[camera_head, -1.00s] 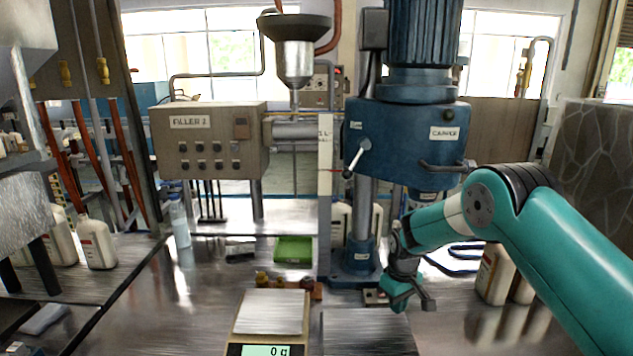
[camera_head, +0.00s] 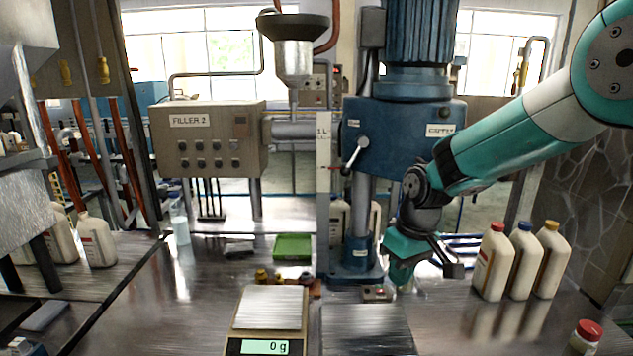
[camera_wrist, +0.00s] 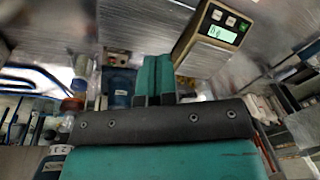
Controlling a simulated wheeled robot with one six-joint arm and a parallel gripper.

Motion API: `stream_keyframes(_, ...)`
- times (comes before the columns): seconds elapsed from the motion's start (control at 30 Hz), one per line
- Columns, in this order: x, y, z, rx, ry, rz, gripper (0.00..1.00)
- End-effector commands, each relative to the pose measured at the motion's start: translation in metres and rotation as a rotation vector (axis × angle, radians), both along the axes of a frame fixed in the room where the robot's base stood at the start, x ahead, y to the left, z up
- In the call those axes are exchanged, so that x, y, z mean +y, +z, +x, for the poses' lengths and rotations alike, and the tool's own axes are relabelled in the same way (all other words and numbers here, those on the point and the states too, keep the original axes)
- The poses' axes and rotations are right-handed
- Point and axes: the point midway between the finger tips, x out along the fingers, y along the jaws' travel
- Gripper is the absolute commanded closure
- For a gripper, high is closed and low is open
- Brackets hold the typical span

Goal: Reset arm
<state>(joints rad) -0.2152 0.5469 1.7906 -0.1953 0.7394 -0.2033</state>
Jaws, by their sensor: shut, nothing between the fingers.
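My gripper (camera_head: 403,281) hangs in front of the blue capper (camera_head: 405,130), above the bench and right of the capper's column. It is shut and empty. In the wrist view its two teal fingers (camera_wrist: 153,78) lie side by side with nothing between them. My arm reaches in from the upper right in the head view. The scale (camera_head: 268,312) stands at the front middle, reads 0 g and has a bare plate. It also shows in the wrist view (camera_wrist: 215,38).
Bottles with red, blue and yellow caps (camera_head: 522,262) stand at the right. A red-capped jar (camera_head: 586,335) stands at the front right. A green tray (camera_head: 293,247) lies behind the scale. A dark plate (camera_head: 367,330) lies bare right of the scale. Filler 2 (camera_head: 210,140) stands at the left.

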Motion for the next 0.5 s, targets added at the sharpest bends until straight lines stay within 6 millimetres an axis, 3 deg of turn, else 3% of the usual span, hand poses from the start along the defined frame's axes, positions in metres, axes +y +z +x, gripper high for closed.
stream_keyframes(0.03, 0.003, 0.023, -0.025, -0.009, 0.007, 0.022, 1.00)
stream_keyframes(0.2, 0.009, 0.074, -0.117, -0.011, 0.028, 0.097, 1.00)
stream_keyframes(0.4, 0.009, 0.096, -0.220, -0.004, 0.052, 0.170, 1.00)
stream_keyframes(0.5, 0.008, 0.097, -0.254, 0.000, 0.059, 0.193, 1.00)
